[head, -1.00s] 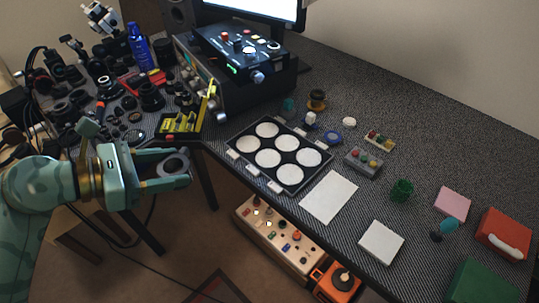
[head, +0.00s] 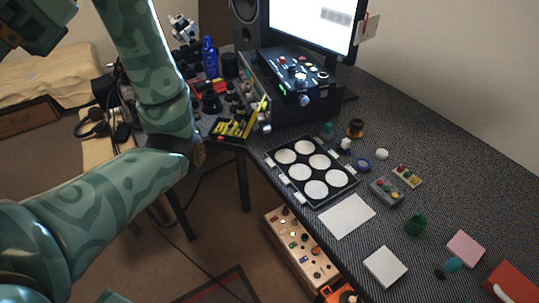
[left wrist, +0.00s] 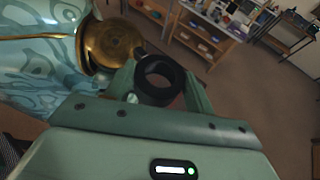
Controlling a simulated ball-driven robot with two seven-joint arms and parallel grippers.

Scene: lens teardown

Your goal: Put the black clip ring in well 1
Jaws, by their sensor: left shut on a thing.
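The black ring (left wrist: 160,80) is between the fingers of my left gripper (left wrist: 161,72) in the left wrist view, its opening facing the camera. The fingers press on it from both sides. In the head view my left arm is raised and folded at the left. The ring and the fingertips cannot be made out there. The black tray (head: 303,159) with several round white wells lies on the desk, clear of the arm. The wells look empty. No well numbers can be read. My right gripper is not in view.
A control box (head: 300,72) and monitor (head: 312,25) stand behind the tray. A yellow-and-black holder (head: 235,127) is left of it. A white sheet (head: 347,216), grey button box (head: 387,191) and white block (head: 385,267) lie to the right. Lens parts crowd the back left.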

